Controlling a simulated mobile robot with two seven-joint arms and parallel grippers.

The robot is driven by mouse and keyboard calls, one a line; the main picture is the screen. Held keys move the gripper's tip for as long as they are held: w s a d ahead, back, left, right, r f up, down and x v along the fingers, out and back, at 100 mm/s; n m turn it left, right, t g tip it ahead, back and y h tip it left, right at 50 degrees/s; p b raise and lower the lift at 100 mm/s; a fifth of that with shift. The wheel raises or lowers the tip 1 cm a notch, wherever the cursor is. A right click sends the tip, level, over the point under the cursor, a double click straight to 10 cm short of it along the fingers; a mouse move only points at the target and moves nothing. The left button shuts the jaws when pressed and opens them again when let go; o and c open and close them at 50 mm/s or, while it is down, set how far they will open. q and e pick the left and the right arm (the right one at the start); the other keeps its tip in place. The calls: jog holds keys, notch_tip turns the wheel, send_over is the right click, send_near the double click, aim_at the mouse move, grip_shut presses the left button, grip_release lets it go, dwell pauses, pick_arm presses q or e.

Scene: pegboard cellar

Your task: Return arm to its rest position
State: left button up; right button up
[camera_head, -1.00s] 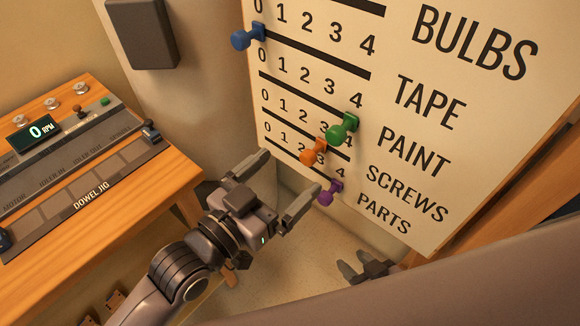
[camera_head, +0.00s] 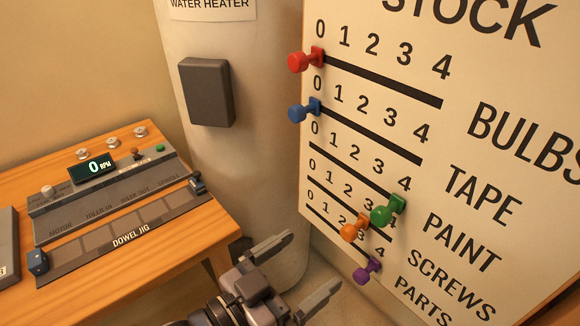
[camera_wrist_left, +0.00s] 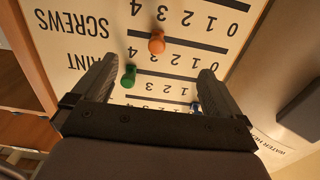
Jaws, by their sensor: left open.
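My left gripper (camera_head: 311,261) is open and empty at the lower middle of the head view, left of the stock board (camera_head: 470,90). A gap shows between its fingertips and the purple peg (camera_head: 367,271) at the right end of the lowest slot. In the left wrist view the open fingers (camera_wrist_left: 158,66) frame the board, upside down, with nothing held. The orange peg (camera_head: 354,228) and green peg (camera_head: 388,210) sit toward the right of their slots. The red peg (camera_head: 305,60) and blue peg (camera_head: 304,109) sit at the left ends. My right gripper is out of view.
A wooden bench (camera_head: 180,262) with the dowel jig panel (camera_head: 125,238) and a display reading 0 RPM (camera_head: 95,167) stands at left. The water heater (camera_head: 255,130) with a dark box (camera_head: 207,92) stands behind. Open floor shows below the board.

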pick_arm(q)
jog(key=w+a+f+n+t+y, duration=0.2)
jog(key=a+f+n+y, duration=0.45)
jog(key=a+f, duration=0.5)
jog(key=s+a+f+n+g+y, duration=0.2)
jog(key=s+a+f+y, duration=0.4)
jog(key=a+f, duration=0.6)
jog(key=shift+s+f, duration=0.3)
jog(key=shift+s, duration=0.85)
